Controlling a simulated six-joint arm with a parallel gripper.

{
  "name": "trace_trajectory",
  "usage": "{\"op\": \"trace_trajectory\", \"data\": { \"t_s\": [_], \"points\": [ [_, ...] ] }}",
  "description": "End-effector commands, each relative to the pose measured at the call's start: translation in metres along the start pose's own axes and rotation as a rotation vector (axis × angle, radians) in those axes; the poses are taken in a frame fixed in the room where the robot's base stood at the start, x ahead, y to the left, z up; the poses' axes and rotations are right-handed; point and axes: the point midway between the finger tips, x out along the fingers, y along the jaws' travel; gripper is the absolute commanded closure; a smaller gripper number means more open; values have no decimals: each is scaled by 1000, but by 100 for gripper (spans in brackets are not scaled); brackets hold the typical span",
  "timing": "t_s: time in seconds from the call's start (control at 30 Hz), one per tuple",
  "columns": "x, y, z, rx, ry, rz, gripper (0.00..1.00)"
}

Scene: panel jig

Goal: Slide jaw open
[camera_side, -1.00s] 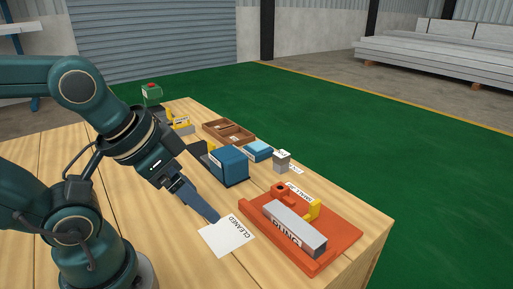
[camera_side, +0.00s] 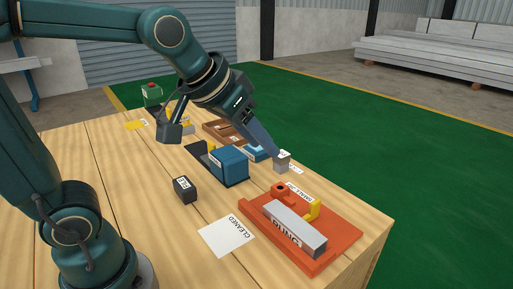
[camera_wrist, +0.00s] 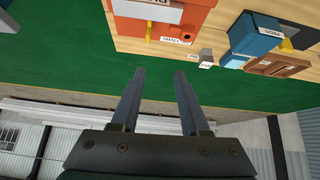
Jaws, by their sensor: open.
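An orange jig (camera_side: 345,233) lies flat at the right front of the table, with a long grey labelled bar (camera_side: 300,226), an orange knob and a yellow upright piece (camera_side: 313,209) on it. Which part is the sliding jaw I cannot tell. In the wrist view the jig (camera_wrist: 160,23) shows at the top, partly cut off, with the yellow piece (camera_wrist: 148,31). My gripper (camera_side: 278,156) is above the table behind the jig, close to a small grey block (camera_side: 282,165). In the wrist view my gripper (camera_wrist: 159,73) is open and empty, and the block (camera_wrist: 206,57) is outside the fingers, to their right.
A blue box (camera_side: 231,165) stands left of my gripper, with a light blue piece (camera_side: 257,153) and a brown divided tray (camera_side: 215,129) behind. A dark block (camera_side: 186,190) and a white card marked CLEANED (camera_side: 227,236) lie on clear wood in front.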

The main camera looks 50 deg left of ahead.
Motion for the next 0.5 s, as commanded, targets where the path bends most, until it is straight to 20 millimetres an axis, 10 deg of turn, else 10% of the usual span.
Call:
{"op": "trace_trajectory", "data": {
  "t_s": [0.27, 0.5],
  "points": [
    [74, 16, -43, 9, -55, 5, 55],
    [144, 28, -39, 31, -146, 4, 55]
  ]
}}
